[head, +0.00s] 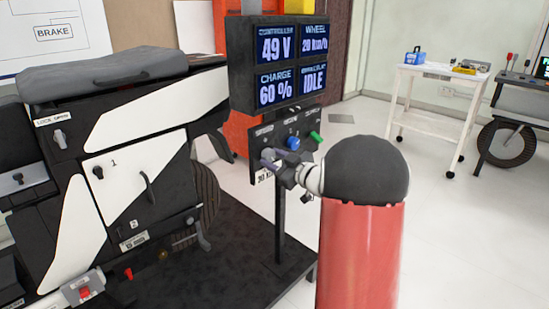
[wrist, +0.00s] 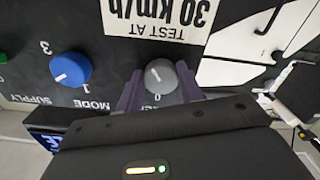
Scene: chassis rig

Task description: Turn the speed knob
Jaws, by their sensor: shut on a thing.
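The speed knob (wrist: 158,75) is a round grey dial with a white pointer line, seen upside down in the wrist view on the dark control panel (wrist: 112,52). My gripper (wrist: 160,88) has one finger on each side of the knob and is shut on it. In the head view my gripper (head: 275,161) reaches the left end of the panel below the display, and hides most of the knob. The display (head: 292,64) reads 49 V, wheel 20 km/h, charge 60% and IDLE. A white label (wrist: 160,14) by the knob reads "TEST AT 30 km/h".
A blue mode knob (wrist: 70,69) sits beside the speed knob, and a green supply knob (head: 315,137) is farther along. The black and white chassis (head: 135,150) stands at left. A white cart (head: 432,100) stands at the back right, with open floor before it.

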